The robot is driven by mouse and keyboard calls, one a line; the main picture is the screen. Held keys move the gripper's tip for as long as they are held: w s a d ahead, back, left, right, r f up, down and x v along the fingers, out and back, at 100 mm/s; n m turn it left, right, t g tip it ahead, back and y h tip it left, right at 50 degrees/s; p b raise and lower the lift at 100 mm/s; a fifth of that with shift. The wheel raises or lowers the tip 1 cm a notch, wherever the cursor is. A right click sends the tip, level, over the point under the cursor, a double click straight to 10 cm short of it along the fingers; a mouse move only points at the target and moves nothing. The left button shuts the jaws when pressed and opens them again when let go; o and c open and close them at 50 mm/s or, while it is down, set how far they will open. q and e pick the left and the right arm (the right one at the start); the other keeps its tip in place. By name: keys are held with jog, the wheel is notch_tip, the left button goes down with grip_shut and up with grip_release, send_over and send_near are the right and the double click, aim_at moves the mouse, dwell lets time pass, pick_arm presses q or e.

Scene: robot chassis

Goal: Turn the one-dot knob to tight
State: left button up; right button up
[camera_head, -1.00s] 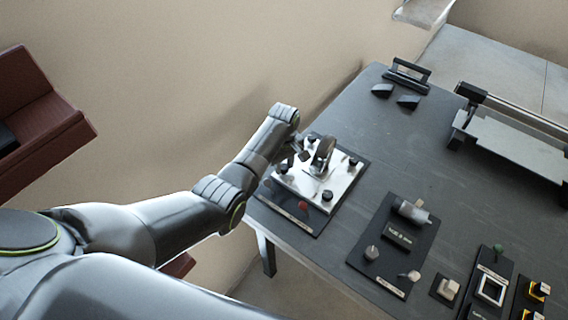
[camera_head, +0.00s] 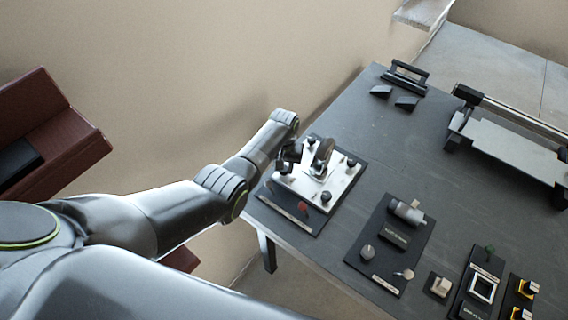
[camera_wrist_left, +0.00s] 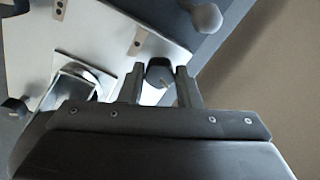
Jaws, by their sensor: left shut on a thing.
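A shiny metal plate (camera_head: 340,188) sits on a dark base board near the table's left edge. Black knobs stand at its corners, including a back one (camera_head: 316,137), a right one (camera_head: 351,162) and a front one (camera_head: 326,196). My left gripper (camera_head: 290,161) is at the plate's left corner. In the left wrist view my left gripper (camera_wrist_left: 160,80) has its two fingers on either side of a black knob (camera_wrist_left: 159,70), shut on it. Small dotted tags (camera_wrist_left: 138,40) show on the plate, but I cannot tell which knob has one dot. My right gripper is out of view.
A metal bracket (camera_head: 322,156) stands up mid-plate, close to the gripper. Other panels (camera_head: 390,245) stand to the right on the dark table (camera_head: 400,150). A wall rises behind.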

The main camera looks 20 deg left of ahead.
pick_arm(q)
jog(key=m, duration=0.4)
jog(key=shift+p, duration=0.4)
jog(key=shift+m, duration=1.2)
jog(key=o, duration=1)
jog(key=shift+r, duration=0.15)
